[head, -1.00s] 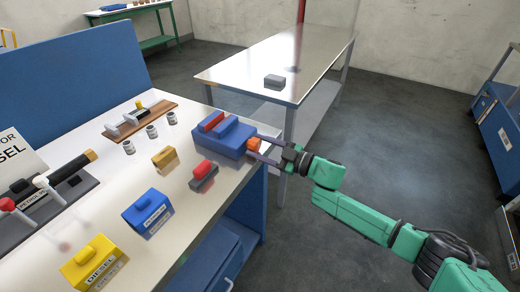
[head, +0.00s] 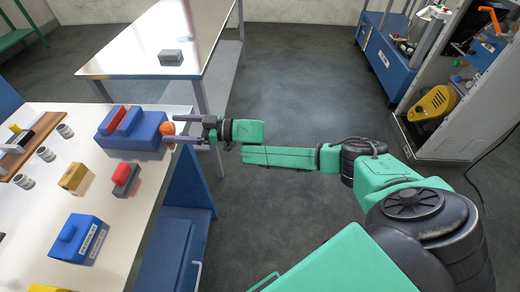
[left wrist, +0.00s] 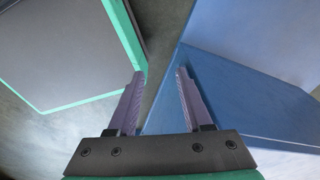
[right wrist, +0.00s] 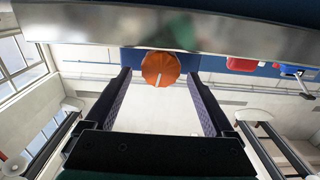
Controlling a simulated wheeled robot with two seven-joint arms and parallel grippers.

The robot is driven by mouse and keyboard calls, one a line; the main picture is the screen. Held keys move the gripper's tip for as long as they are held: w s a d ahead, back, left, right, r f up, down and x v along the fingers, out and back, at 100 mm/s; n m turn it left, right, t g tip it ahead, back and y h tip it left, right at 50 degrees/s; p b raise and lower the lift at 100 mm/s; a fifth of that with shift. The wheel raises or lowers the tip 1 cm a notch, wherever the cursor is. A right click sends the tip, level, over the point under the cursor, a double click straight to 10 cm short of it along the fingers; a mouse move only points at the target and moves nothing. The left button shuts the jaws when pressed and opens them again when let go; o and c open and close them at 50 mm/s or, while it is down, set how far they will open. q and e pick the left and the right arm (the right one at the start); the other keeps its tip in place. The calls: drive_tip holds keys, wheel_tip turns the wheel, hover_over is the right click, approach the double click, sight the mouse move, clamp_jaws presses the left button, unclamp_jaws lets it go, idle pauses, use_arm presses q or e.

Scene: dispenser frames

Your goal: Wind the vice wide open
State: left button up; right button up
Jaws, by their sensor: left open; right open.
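The blue vice (head: 133,140) stands at the bench's right edge. A red block (head: 117,118) shows between its blue jaws, with little gap visible. Its orange knob (head: 167,129) faces right, toward my right gripper (head: 174,130). In the right wrist view the orange knob (right wrist: 160,70) shows a white mark, with a gap to each finger. My right gripper (right wrist: 159,73) is open, its fingertips on either side of the knob. My left gripper (left wrist: 160,73) is open and empty beside a blue panel (left wrist: 225,95); it is out of the head view.
On the bench (head: 110,205) are a red-topped grey block (head: 125,180), a tan block (head: 74,178), a blue labelled box (head: 78,238) and several small cylinders. A second table (head: 120,55) with a grey block (head: 171,57) stands behind. Floor at right is free up to a cabinet (head: 440,130).

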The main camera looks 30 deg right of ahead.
drive_tip(key=b+v, duration=0.1)
drive_tip(key=v, duration=1.3)
drive_tip(key=w+d+f+m+t+h+p, duration=0.35)
drive_tip(key=d+f+h, duration=0.3)
drive_tip(key=f, duration=0.55)
drive_tip(key=s+d+f+m+g+h+p, duration=0.1)
drive_tip(key=s+d+f+h, duration=0.1)
drive_tip(key=f, duration=0.4)
drive_tip(key=s+d+f+m+g+h+p, duration=0.1)
drive_tip(key=s+d+f+g+h, duration=0.1)
drive_tip(key=f, duration=0.4)
drive_tip(key=shift+s+d+f+h, duration=0.3)
drive_tip(key=shift+s+d+h, duration=0.25)
drive_tip(key=shift+s, duration=0.15)
drive_tip(key=shift+m, duration=0.25)
